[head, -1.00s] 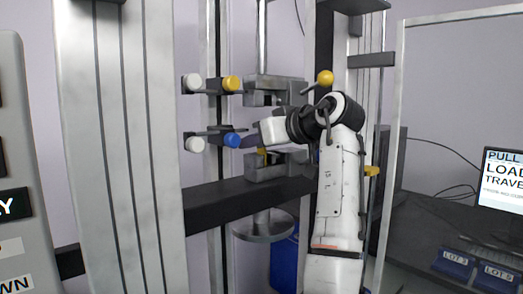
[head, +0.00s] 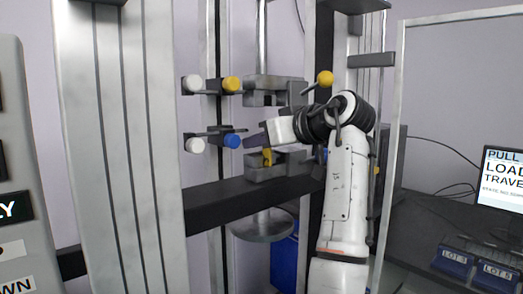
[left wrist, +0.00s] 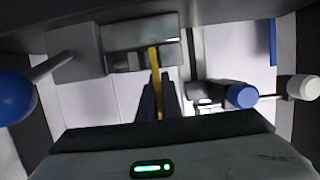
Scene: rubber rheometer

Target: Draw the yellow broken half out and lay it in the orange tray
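The yellow broken half (head: 267,157) is a thin strip standing in the lower clamp (head: 265,173) in the head view. In the left wrist view the strip (left wrist: 154,60) runs from the clamp (left wrist: 115,36) down between my two dark fingers. My left gripper (head: 257,141) is at the lower clamp, just below the upper clamp (head: 262,84). In the left wrist view its fingers (left wrist: 158,92) are close together with the strip filling the narrow gap, so it looks shut on it. My right gripper and the orange tray are in neither view.
Blue (head: 232,141), white (head: 195,145) and yellow (head: 231,83) knobs stick out left of the clamps. A dark crossbeam (head: 225,203) runs below. A yellow-tipped handle (head: 325,78) is above my arm. Blue lot bins (head: 455,263) and a monitor (head: 505,180) stand at the right.

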